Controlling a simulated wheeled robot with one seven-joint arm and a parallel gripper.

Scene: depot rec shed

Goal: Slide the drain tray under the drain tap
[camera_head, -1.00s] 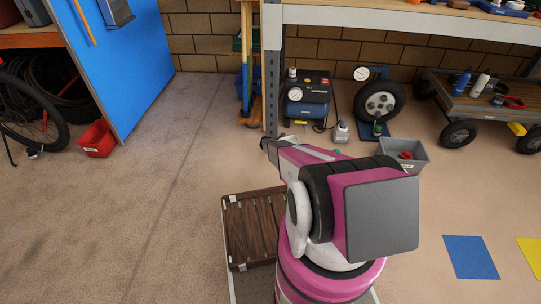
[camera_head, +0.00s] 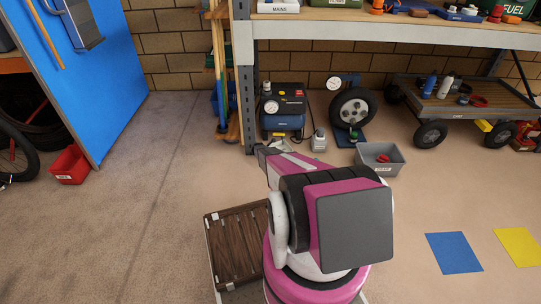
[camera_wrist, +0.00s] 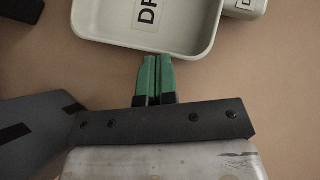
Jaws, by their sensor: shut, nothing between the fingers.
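The drain tray, a shallow cream tray with rounded corners and a dark "DR…" label (camera_wrist: 185,42), fills the top of the wrist view, cut off by the frame. My gripper (camera_wrist: 157,62) has green fingers that are shut and empty, with the tips close to the tray's near wall; I cannot tell whether they touch it. The blue and black compressor (camera_head: 283,122) stands on the floor by the wall, beyond my arm. I cannot make out the drain tap on it.
A pale container (camera_head: 319,140) stands right of the compressor. A wheel with a gauge (camera_head: 352,108), a grey bin (camera_head: 382,169) and a cart (camera_head: 460,110) are further right. A shelf post (camera_head: 246,90) stands left of the compressor.

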